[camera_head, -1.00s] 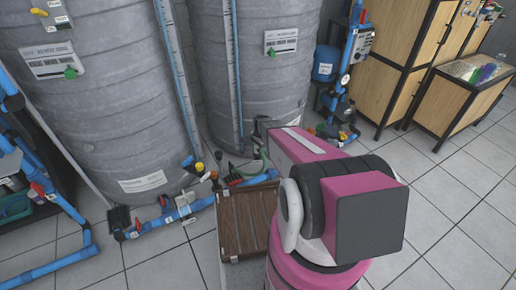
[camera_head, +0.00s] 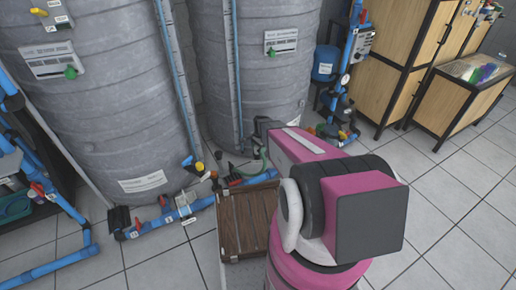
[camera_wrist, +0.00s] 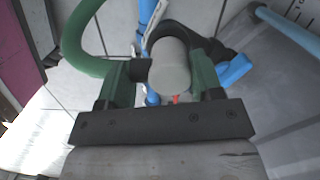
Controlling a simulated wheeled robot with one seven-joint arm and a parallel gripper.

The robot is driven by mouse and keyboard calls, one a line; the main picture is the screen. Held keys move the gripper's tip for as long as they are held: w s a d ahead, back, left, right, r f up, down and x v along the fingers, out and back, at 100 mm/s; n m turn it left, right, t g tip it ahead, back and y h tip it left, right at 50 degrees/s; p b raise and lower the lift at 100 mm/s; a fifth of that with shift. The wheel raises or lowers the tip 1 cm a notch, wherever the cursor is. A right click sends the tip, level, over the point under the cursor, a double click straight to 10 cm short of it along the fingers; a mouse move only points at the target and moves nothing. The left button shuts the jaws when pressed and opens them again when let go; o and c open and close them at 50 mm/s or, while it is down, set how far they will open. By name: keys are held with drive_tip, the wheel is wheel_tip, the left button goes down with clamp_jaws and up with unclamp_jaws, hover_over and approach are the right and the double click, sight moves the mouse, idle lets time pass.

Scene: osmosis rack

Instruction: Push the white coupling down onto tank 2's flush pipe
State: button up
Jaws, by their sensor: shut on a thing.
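In the wrist view my gripper (camera_wrist: 172,75) is shut on the white coupling (camera_wrist: 172,68), a pale cylinder between the two green-and-black fingers. A blue pipe (camera_wrist: 147,14) shows behind the coupling. The coupling's far end is hidden, so I cannot tell whether it touches or sits on the flush pipe. In the head view my arm's pink and black links hide the coupling and most of the gripper. They reach toward the foot of the right-hand grey tank (camera_head: 262,68).
A green hose (camera_wrist: 75,45) curves close to the left finger. The other grey tank (camera_head: 95,100) stands left, with blue floor piping (camera_head: 150,228) before it. A brown slatted-top box (camera_head: 245,225) stands beside my arm. Wooden cabinets (camera_head: 395,65) stand right; tiled floor is clear at front right.

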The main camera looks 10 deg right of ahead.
drive_tip(key=shift+f, duration=0.1)
drive_tip(key=o, duration=1)
drive_tip(key=shift+c, duration=0.2)
wheel_tip(320, 180, up, 11)
drive_tip(key=d, duration=0.1)
drive_tip(key=shift+w+f, duration=0.15)
drive_tip(key=shift+w, duration=0.15)
drive_tip(key=s+a+r+n+h, duration=0.1)
drive_tip(key=s+r+n, duration=1.1)
drive_tip(key=s+r, duration=0.5)
drive_tip(key=s, duration=0.4)
drive_tip(key=shift+a+t, duration=0.15)
drive_tip(key=shift+t, duration=0.15)
